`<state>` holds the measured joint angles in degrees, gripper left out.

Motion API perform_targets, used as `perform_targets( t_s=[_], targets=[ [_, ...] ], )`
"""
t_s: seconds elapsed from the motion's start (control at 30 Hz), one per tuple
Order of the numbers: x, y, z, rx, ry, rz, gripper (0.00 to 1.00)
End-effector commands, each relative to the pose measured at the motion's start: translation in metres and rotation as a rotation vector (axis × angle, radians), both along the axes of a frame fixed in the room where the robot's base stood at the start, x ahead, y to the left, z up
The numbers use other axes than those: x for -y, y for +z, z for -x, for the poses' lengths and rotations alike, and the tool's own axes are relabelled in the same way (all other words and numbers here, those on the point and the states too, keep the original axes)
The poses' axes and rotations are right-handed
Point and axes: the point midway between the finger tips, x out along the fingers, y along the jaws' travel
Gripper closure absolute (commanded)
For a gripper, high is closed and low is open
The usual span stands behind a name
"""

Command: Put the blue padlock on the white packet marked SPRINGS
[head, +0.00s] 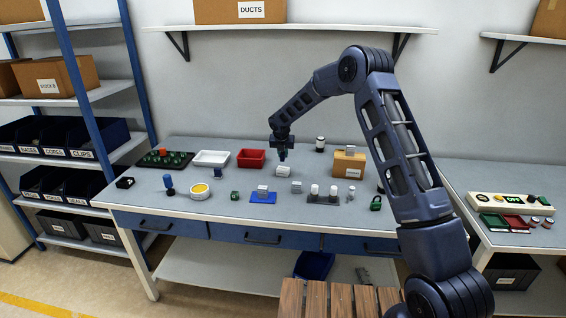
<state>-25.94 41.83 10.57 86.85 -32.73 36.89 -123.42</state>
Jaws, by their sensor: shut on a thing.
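My gripper (282,151) points down over the middle of the table. It is shut on a small dark blue thing (282,157), which looks like the blue padlock, though the fingers hide much of it. A white packet (283,172) lies on the table just below it. Its marking is too small to read. I cannot tell whether the held thing touches the packet or hangs just above it.
A red tray (251,153) and a white tray (211,153) stand to the left. A cardboard box (348,170) is to the right. In front are a pale block on a blue mat (263,201), a grey block (297,186) and a green padlock (376,205).

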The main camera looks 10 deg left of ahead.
Motion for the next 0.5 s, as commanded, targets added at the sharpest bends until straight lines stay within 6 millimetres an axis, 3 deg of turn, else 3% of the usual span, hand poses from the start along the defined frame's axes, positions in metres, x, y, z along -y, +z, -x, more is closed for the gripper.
perform_targets(
  t_s=[0.5],
  targets=[
    [0.001,-0.045,0.000,0.000,-0.001,0.001,1.00]
  ],
)
